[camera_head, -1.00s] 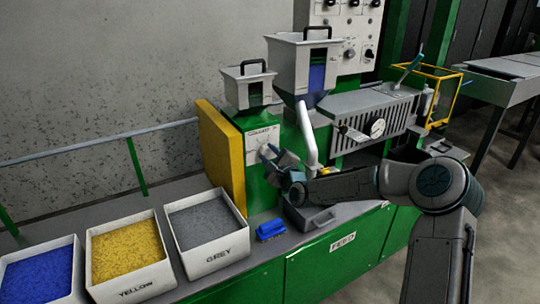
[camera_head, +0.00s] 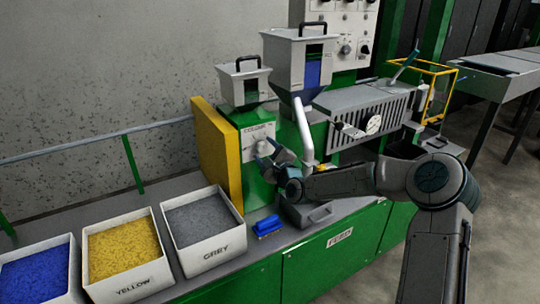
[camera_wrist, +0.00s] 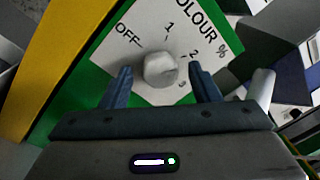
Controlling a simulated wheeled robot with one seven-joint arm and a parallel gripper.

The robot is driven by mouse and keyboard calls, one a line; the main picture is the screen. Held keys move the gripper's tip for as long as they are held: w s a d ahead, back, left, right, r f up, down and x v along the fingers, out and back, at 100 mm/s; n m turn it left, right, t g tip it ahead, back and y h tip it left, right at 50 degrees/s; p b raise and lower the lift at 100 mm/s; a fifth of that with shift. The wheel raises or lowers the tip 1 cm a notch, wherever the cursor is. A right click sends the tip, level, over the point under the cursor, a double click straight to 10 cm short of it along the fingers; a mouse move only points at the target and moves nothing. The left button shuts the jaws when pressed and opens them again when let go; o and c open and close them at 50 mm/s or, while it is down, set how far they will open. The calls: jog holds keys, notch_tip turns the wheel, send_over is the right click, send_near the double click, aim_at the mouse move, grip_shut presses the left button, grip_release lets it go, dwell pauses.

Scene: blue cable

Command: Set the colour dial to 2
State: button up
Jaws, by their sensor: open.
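The colour dial is a pale round knob (camera_wrist: 160,68) on a white plate (camera_wrist: 128,52) marked OFF, 1, 2 and 3. I cannot tell which mark it points at. In the head view the plate (camera_head: 250,133) is on the green machine front, with the dial partly hidden by my gripper. My gripper (camera_wrist: 160,86) is open and faces the plate, with one blue-grey finger on each side of the knob in the wrist view. Nothing is between the fingers that I can see as gripped. In the head view my gripper (camera_head: 270,152) is close to the dial.
A yellow panel (camera_head: 217,155) stands just left of the dial. A white pipe (camera_head: 304,130) comes down from the larger hopper (camera_head: 285,70) on the right. A blue brush (camera_head: 267,226) and a grey tray (camera_head: 305,214) lie below. Bins, including the grey one (camera_head: 215,258), stand left.

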jog(key=r+v, duration=0.1)
jog(key=v, duration=1.2)
jog(key=shift+s+d+f, duration=0.2)
jog(key=shift+s+f, duration=0.05)
jog(key=shift+f, duration=0.15)
jog(key=s+d+f+n+g+h+p, duration=0.45)
jog(key=s+n+g+h, duration=0.35)
jog(key=n, duration=0.4)
jog(key=s+d+r+n+g+p, duration=0.1)
jog(key=s+d+r+n, duration=0.1)
jog(key=s+r, duration=0.3)
jog(key=s+d+r+n+g+h+p, duration=0.1)
jog(key=s+d+r, duration=0.3)
jog(key=s, duration=0.7)
jog(key=s+d+r+n+g+h+p, duration=0.1)
jog(key=s+d+r+n+g+p, duration=0.2)
jog(key=s+r, duration=0.3)
jog(key=s+n, duration=0.1)
jog(key=s, duration=0.1)
jog(key=shift+s+d, duration=0.2)
jog(key=shift+s, duration=0.2)
